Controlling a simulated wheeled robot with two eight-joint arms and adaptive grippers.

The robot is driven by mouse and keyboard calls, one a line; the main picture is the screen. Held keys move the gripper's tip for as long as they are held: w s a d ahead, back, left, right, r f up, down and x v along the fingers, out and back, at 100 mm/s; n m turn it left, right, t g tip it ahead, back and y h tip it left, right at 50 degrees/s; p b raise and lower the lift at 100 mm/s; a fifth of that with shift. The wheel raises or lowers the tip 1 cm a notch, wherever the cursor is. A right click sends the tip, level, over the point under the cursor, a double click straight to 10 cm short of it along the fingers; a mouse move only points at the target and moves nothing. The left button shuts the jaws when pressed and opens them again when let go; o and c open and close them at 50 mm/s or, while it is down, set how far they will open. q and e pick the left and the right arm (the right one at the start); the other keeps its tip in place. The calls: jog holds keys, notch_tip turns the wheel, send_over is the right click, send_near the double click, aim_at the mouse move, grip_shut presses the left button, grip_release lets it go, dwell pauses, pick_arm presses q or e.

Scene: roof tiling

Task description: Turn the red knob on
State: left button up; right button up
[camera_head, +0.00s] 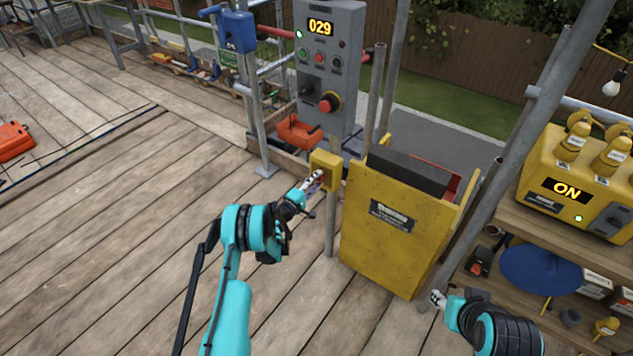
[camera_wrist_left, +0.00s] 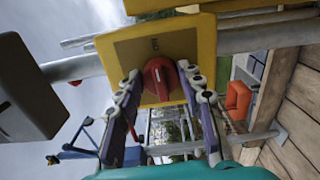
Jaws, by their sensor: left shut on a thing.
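The red knob (camera_wrist_left: 160,80) sits on the face of a small yellow box (camera_wrist_left: 205,40) in the left wrist view. A small dark mark, too small to read surely, is above the knob there. In the head view the yellow box (camera_head: 326,163) is fixed on a metal post, and my gripper mostly hides the knob. My left gripper (camera_head: 313,181) is at the box face, its two fingers shut on the knob from either side. My right gripper (camera_head: 437,298) is away at the lower right, near a pole; its jaws are too small to read.
A grey control panel (camera_head: 328,75) showing 029 stands behind the box. A yellow bin (camera_head: 390,240) stands close on its right. A yellow power unit (camera_head: 580,180) reading ON sits on the right shelf. The wooden deck (camera_head: 120,200) is open on the left.

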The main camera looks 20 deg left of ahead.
pick_arm(q)
jog(key=shift+m, duration=0.4)
jog(key=o, duration=1.1)
jog(key=shift+o, duration=0.2)
jog(key=shift+s, duration=0.1)
jog(key=v, duration=0.7)
jog(key=shift+s, duration=0.15)
